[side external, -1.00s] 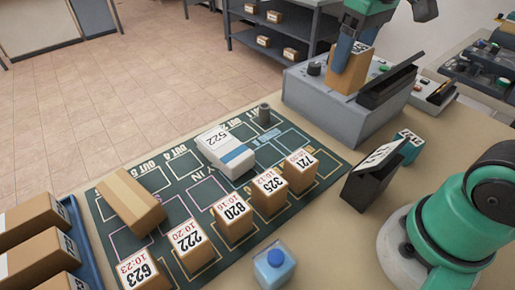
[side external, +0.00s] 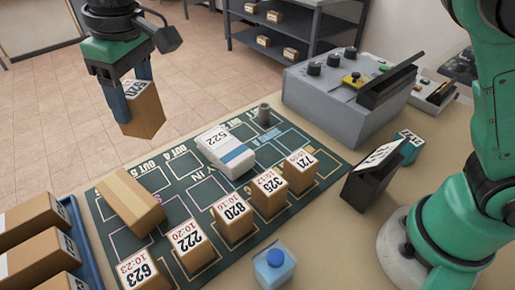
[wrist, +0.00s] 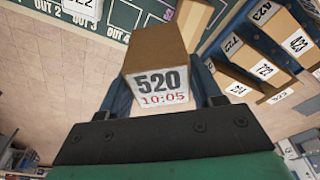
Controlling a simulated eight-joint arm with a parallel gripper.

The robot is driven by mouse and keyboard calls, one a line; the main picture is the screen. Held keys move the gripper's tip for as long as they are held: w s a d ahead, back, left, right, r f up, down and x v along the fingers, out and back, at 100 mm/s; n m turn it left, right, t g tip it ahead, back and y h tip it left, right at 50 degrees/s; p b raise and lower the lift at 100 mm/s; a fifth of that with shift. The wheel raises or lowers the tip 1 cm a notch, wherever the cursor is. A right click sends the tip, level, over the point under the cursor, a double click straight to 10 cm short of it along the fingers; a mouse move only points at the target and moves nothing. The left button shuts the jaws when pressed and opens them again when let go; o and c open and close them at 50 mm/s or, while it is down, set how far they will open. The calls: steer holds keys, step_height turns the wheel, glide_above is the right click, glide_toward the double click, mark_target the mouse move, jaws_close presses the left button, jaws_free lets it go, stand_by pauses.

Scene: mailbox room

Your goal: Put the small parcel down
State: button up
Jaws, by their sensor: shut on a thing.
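My gripper (side external: 126,95) is shut on a small brown parcel (side external: 146,110) and holds it in the air at the upper left of the side view, past the far edge of the table. In the wrist view the parcel (wrist: 165,62) sits between the two fingers, and its white label reads 520 and 10:05. Below and to the right lies the dark green mat (side external: 180,165) with printed OUT slots and outlined boxes. The table under the parcel cannot be seen from the side.
On the mat stand a white box marked 522 (side external: 225,150), a long brown box (side external: 131,201), and several numbered parcels (side external: 233,219) along the near edge. A blue tray (side external: 72,232) of boxes is at left. A grey control box (side external: 330,98) stands at back right.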

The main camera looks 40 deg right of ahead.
steer(key=s+a+f+n, duration=0.1)
steer(key=a+f, duration=0.2)
steer(key=a, duration=0.4)
glide_above(127, 205)
steer(key=shift+n, duration=0.3)
steer(key=f, duration=0.4)
steer(key=shift+s+d, duration=0.25)
steer(key=shift+f, duration=2.05)
steer(key=o, duration=1.3)
steer(key=shift+f, duration=0.15)
steer(key=shift+o, duration=0.2)
